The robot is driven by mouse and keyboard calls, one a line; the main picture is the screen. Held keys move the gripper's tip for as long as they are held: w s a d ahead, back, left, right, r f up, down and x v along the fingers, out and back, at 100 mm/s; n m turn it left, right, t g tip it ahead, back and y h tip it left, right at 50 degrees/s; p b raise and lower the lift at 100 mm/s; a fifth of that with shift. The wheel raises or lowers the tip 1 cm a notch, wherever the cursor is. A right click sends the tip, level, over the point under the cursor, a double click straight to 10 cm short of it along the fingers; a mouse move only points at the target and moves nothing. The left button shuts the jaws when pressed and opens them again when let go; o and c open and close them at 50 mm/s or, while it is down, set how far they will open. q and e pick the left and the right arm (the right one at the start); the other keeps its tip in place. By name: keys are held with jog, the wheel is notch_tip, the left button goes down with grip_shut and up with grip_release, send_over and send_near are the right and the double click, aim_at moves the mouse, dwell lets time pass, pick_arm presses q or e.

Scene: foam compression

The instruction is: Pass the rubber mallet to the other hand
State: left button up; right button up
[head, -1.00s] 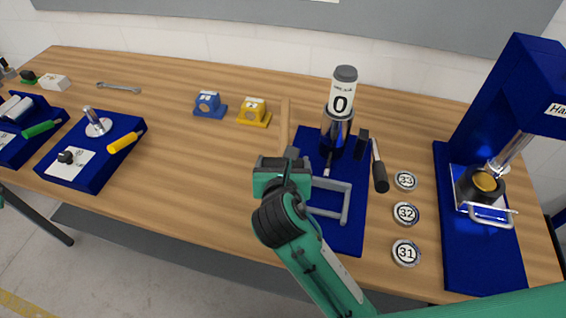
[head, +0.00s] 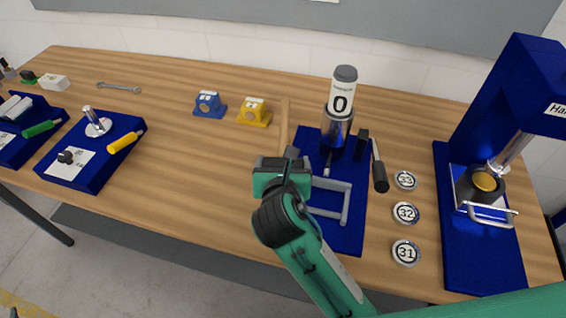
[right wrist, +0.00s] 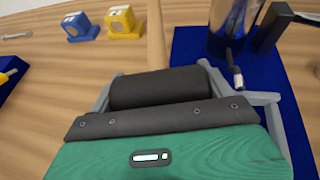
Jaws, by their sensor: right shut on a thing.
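The rubber mallet's pale wooden handle (head: 285,122) points away from me across the table, left of the blue base plate. Its black cylindrical head (right wrist: 168,88) sits between the grey fingers of my right gripper (head: 288,160) in the right wrist view. My right gripper is shut on the mallet head, near the table's front half. In the head view the gripper hides most of the head. A small dark tip (head: 14,313) at the lower left edge of the head view seems to be part of my left gripper; its jaws cannot be made out.
The blue base plate (head: 347,225) with a metal cylinder and a grey handle frame is just right of my gripper. Numbered discs (head: 405,213) and a blue press (head: 480,250) stand further right. Blue (head: 209,105) and yellow (head: 254,112) blocks are behind left.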

pick_arm(q)
jog(key=s+d+f+m+g+h, duration=0.15)
jog(key=s+d+f, duration=0.35)
jog(key=d+f, duration=0.75)
jog(key=s+d+f+m+g+h, duration=0.1)
jog(key=s+d+f+g+h, duration=0.25)
jog(key=d+f, duration=0.9)
jog(key=s+d+f+m+g+h, duration=0.1)
jog(key=s+d, duration=0.3)
jog(key=d, duration=0.6)
jog(key=s+d+f+m+g+h, duration=0.1)
jog(key=s+d+f+m, duration=0.1)
jog(key=d, duration=0.8)
jog(key=s+d+f+m+g+h, duration=0.1)
jog(key=s+d+f, duration=0.3)
jog(key=d, duration=0.6)
jog(key=shift+s+g+h, duration=0.3)
jog(key=shift+s, duration=0.7)
jog(key=shift+f, duration=0.1)
